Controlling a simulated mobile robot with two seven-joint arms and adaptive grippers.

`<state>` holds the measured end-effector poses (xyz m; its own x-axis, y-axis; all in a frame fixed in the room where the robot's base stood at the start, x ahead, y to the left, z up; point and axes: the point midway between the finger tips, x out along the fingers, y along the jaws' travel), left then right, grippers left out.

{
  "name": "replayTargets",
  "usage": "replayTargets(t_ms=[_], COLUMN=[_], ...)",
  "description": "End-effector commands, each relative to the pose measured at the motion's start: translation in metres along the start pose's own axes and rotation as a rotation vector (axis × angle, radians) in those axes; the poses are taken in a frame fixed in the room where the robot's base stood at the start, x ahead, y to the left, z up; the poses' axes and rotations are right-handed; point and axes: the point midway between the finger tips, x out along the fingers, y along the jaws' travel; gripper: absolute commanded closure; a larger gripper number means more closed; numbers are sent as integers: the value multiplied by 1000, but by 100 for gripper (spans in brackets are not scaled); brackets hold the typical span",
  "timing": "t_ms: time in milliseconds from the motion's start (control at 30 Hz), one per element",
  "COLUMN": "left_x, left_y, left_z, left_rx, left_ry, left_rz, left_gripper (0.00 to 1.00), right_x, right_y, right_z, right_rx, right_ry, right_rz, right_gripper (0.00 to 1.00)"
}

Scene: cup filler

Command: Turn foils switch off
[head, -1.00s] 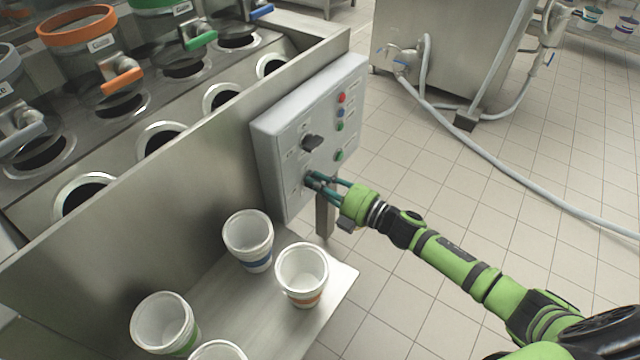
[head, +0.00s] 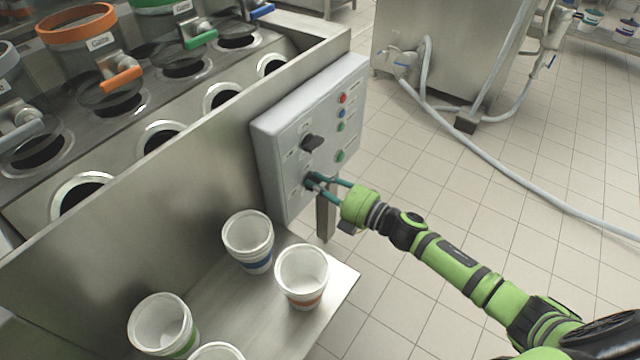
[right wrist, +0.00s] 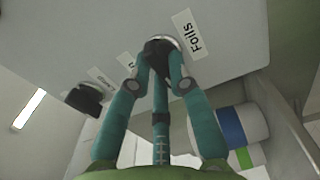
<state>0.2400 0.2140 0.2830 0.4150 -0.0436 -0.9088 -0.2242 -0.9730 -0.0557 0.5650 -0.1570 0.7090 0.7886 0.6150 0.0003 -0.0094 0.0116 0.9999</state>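The grey control box (head: 274,157) is fixed to the end of the steel machine. The foils switch is a dark knob low on its face, beside the "Foils" label (right wrist: 188,33) in the right wrist view. My right gripper (head: 316,181) reaches it from the right. In the right wrist view its teal fingers (right wrist: 161,62) close in on both sides of the knob (right wrist: 158,46), which they partly hide. The knob's exact angle is hard to tell. My left gripper is not in view.
Another dark knob (head: 312,142) sits above on the same box, with several coloured buttons to its right. White cups (head: 301,274) stand on the steel shelf (head: 238,308) below. A grey hose (head: 480,150) lies on the tiled floor.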

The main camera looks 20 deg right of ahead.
Motion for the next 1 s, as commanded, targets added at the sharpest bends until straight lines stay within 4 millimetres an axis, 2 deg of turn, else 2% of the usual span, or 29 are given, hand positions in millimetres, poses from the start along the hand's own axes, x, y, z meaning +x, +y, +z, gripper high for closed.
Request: replayTargets(t_ms=[33, 67, 467, 567, 1000], left_x=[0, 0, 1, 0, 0], left_y=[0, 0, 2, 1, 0], left_z=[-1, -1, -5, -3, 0], left_rx=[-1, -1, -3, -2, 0], left_ry=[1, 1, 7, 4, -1], left_rz=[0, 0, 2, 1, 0], left_gripper=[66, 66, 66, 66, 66], right_x=[0, 0, -4, -16, -100], right_y=[0, 0, -1, -1, -2], right_z=[0, 0, 0, 0, 0], right_rx=[-4, -4, -1, 0, 1], right_ry=[0, 0, -1, -1, -1], right_rz=[-1, -1, -2, -3, -4], right_gripper=[64, 56, 56, 56, 56])
